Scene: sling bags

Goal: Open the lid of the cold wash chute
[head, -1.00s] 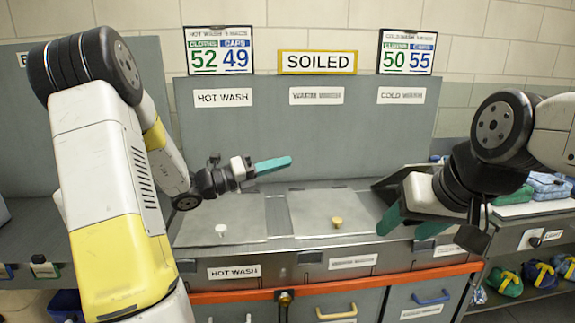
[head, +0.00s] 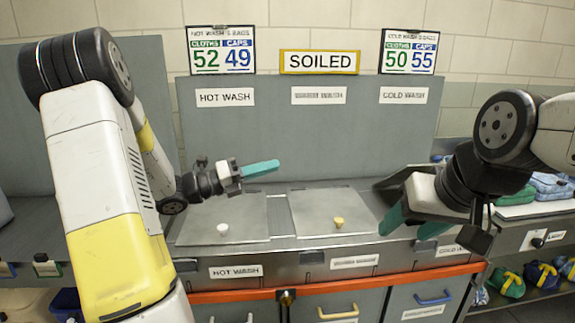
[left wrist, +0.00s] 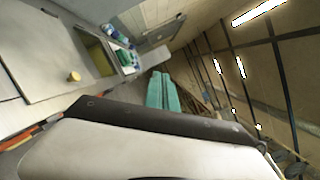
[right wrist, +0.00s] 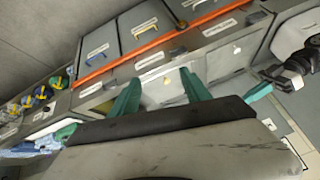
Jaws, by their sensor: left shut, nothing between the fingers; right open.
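The cold wash chute is at the right end of the counter, below the COLD WASH sign (head: 403,95). A dark tilted panel (head: 392,183) stands there, apparently its lid raised, mostly hidden behind my right gripper. The left wrist view shows a square opening (left wrist: 98,54) beyond the yellow-knobbed warm wash lid (left wrist: 62,78). My right gripper (head: 412,225) is open, its teal fingers pointing down at the counter's front edge by the cold wash chute. I cannot tell whether it touches the lid. My left gripper (head: 262,168) is shut and empty above the counter.
The hot wash lid (head: 208,224) with a white knob and the warm wash lid (head: 322,209) with a yellow knob lie flat. An orange rail (head: 330,288) runs along the front. Folded cloths (head: 548,186) lie on a shelf at the right.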

